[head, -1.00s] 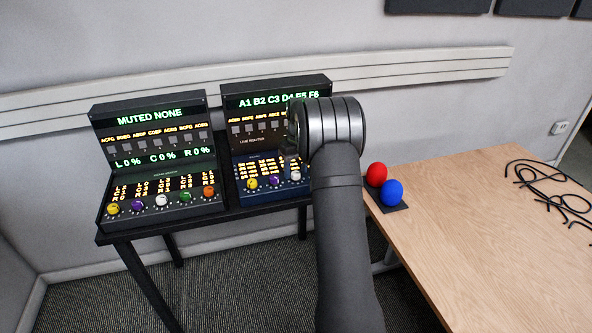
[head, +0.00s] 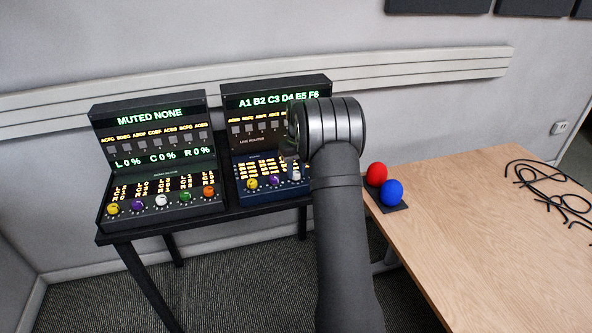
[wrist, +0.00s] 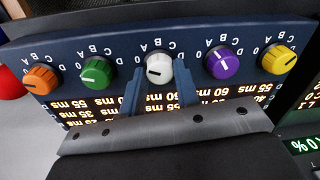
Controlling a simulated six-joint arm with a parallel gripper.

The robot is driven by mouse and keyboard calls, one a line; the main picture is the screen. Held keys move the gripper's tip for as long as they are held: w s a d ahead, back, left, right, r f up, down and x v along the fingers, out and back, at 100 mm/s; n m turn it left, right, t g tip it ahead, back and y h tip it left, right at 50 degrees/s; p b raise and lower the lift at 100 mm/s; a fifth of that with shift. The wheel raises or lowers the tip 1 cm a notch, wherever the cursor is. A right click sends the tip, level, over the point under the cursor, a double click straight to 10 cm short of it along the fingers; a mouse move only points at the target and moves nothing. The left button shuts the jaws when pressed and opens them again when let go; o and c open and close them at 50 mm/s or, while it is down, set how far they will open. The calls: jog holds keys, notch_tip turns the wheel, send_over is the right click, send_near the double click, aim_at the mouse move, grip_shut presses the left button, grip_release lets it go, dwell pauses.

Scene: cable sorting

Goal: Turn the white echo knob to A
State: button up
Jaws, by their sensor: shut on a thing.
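The white knob (wrist: 158,66) sits on the blue-faced panel in the wrist view, third in a row of coloured knobs. Its dark pointer line lies toward the left of that picture. My gripper (wrist: 160,84) has one blue finger on each side of the white knob and is shut on it. In the head view the white knob (head: 296,175) shows at the right end of the visible blue panel, just left of my arm. My fingers are mostly hidden there.
Purple (wrist: 222,62) and green (wrist: 97,72) knobs flank the white one closely; orange (wrist: 40,79) and yellow (wrist: 278,60) knobs sit farther out. Another console (head: 152,160) with its own white knob stands left. Red (head: 376,174) and blue (head: 392,192) balls sit on the wooden table (head: 470,215).

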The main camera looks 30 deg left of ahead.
aim_at(299, 173)
jog(key=shift+d+m, duration=0.1)
jog(key=shift+m, duration=2.9)
jog(key=o, duration=1)
jog(key=shift+c, duration=0.2)
jog(key=shift+r, duration=0.1)
notch_tip(299, 173, up, 17)
jog(key=shift+w+d, duration=0.2)
jog(key=shift+d, duration=0.25)
jog(key=f, duration=1.1)
jog(key=a+f, duration=0.1)
jog(key=f, duration=0.5)
jog(key=shift+s+f, duration=0.15)
jog(key=shift+s, duration=0.05)
